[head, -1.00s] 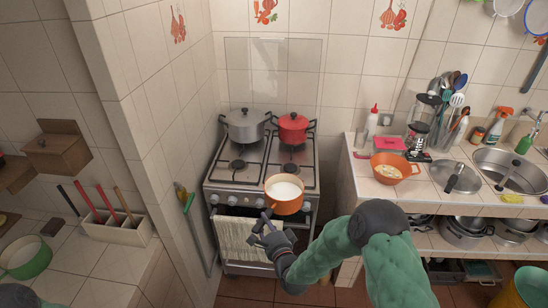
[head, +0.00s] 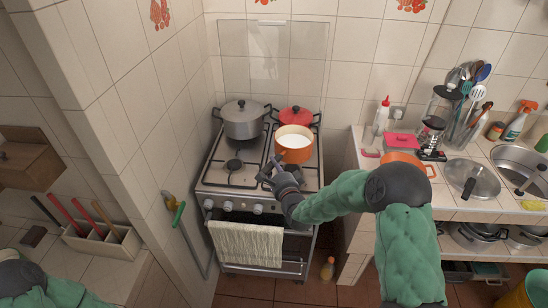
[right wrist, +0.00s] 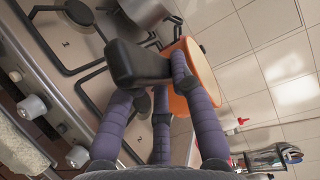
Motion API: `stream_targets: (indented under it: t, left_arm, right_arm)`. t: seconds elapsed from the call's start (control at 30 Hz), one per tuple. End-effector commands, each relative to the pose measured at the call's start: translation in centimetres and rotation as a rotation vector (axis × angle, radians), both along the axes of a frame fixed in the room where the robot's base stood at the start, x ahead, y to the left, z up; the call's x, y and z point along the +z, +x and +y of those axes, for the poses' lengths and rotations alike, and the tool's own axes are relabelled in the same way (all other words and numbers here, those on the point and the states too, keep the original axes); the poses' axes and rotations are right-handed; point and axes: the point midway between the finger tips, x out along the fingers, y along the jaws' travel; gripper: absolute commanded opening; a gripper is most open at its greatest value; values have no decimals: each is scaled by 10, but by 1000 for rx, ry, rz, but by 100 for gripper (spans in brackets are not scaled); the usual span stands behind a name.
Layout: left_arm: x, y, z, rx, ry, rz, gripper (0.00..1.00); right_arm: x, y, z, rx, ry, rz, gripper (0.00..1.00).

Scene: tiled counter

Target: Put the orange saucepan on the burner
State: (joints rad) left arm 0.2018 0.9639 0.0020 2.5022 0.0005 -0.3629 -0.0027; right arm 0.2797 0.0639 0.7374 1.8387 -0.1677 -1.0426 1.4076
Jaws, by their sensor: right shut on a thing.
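The orange saucepan (head: 294,155), with white contents, is upright over the right side of the stove (head: 230,192), in front of the red pot (head: 296,115) and partly covering it. My right gripper (head: 272,174) is shut on the saucepan's dark handle, at its near side. In the right wrist view the fingers wrap the black handle (right wrist: 135,62), and the orange wall (right wrist: 203,85) shows beyond them. The saucepan and gripper hide much of the right-hand burners. I cannot tell whether the saucepan touches the grate. My left gripper is out of view.
A grey lidded pot (head: 244,122) stands on the back left burner. The front left burner (head: 234,166) is bare. A towel (head: 247,243) hangs on the oven front.

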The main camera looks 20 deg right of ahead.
Motion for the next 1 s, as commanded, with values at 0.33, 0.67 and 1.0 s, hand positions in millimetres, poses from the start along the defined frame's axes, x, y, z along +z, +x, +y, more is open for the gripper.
stream_targets:
  t: [0.33,0.67,1.0]
  left_arm:
    - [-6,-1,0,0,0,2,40]
    - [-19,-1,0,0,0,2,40]
    - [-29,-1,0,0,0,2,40]
  right_arm:
    - [-10,1,-1,-1,-5,-8,0]
    - [-39,1,0,0,-5,-9,0]
    - [-62,1,-1,-1,-5,-9,0]
